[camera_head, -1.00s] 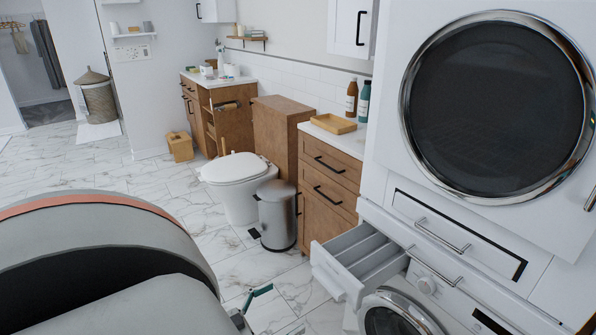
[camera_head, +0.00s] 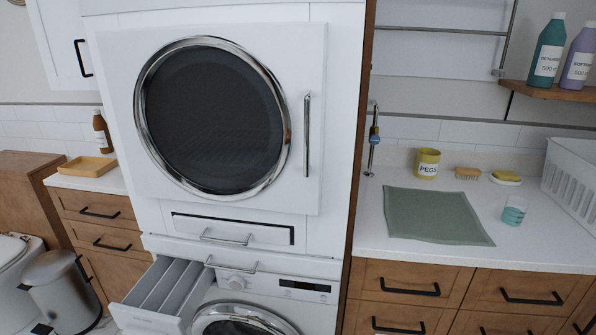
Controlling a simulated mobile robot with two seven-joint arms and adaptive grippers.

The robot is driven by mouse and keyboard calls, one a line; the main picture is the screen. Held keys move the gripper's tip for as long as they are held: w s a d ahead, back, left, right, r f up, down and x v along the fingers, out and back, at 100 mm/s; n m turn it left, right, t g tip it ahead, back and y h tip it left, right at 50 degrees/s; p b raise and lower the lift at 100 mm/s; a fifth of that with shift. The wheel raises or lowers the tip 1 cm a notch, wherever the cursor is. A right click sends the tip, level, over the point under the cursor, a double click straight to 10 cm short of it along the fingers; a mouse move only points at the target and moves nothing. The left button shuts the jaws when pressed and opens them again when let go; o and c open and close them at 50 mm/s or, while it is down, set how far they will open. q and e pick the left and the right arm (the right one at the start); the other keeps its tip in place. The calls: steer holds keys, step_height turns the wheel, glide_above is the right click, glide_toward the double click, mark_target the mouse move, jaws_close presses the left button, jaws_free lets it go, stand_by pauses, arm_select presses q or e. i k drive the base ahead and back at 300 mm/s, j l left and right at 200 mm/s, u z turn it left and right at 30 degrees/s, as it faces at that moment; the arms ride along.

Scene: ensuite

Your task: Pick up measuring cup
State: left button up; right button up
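The measuring cup (camera_head: 514,211) is a small clear cup with teal contents or a teal band. It stands upright on the white counter (camera_head: 365,222) at the right, to the right of a green cloth. Neither of my grippers shows in the head view.
A green cloth (camera_head: 436,216) lies on the counter. Behind it are a yellow pegs pot (camera_head: 427,163), a brush (camera_head: 467,173) and a sponge on a dish (camera_head: 506,177). A white basket (camera_head: 572,180) stands at the right. The detergent drawer (camera_head: 160,292) juts out below the dryer (camera_head: 213,118).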

mark_target(515, 207)
steer(key=u, duration=1.3)
steer(key=z, duration=2.45)
